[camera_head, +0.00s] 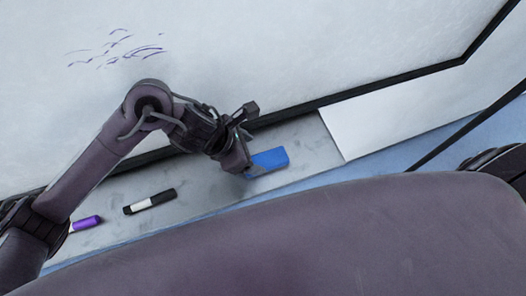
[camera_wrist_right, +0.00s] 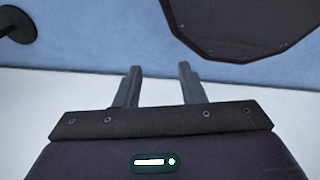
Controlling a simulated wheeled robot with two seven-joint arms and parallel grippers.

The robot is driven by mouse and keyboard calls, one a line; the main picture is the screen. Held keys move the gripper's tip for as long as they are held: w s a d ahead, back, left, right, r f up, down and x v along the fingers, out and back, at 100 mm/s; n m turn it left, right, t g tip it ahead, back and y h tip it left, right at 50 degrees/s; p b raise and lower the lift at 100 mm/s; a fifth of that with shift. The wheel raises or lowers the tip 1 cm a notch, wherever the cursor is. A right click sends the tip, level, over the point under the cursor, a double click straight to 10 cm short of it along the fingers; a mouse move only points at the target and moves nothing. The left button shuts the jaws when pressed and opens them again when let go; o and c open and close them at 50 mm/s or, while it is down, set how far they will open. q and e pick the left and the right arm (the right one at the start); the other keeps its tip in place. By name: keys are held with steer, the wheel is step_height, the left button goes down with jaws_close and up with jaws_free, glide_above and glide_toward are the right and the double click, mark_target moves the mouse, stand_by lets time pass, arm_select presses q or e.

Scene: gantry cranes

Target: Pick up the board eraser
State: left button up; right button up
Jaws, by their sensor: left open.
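The board eraser (camera_head: 268,161) is a blue block lying on the grey tray ledge (camera_head: 215,185) below the whiteboard in the head view. My left gripper (camera_head: 249,138) is at the eraser's left end, its fingers open. One finger overlaps the eraser's left end in the picture; I cannot tell whether they touch. My right gripper (camera_wrist_right: 158,85) shows in the right wrist view with its two fingers apart and nothing between them. The eraser does not show in that view.
A black-and-white marker (camera_head: 150,201) and a purple marker (camera_head: 86,223) lie on the ledge to the left. The whiteboard (camera_head: 270,50) rises behind, with purple scribbles (camera_head: 115,48). A white sheet or panel (camera_head: 400,115) is right of the ledge.

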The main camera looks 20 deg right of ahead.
mark_target(263, 161)
arm_select(q)
steer(key=f+p, duration=0.1)
steer(key=s+d+f+p, duration=0.1)
steer(key=shift+d+f, duration=0.3)
steer(key=shift+f, duration=0.05)
steer(key=x, duration=0.2)
steer(key=shift+w+d+f, duration=0.1)
steer(key=shift+w+f, duration=0.1)
steer(key=shift+f, duration=0.3)
arm_select(e)
steer(key=shift+s+d+r, duration=0.25)
steer(key=shift+s+r, duration=0.6)
steer(key=shift+r, duration=0.15)
arm_select(q)
steer(key=shift+f+b, duration=0.15)
steer(key=shift+b, duration=0.25)
arm_select(e)
steer(key=shift+f, duration=0.35)
arm_select(q)
steer(key=c, duration=1.1)
arm_select(e)
steer(key=shift+a, duration=0.1)
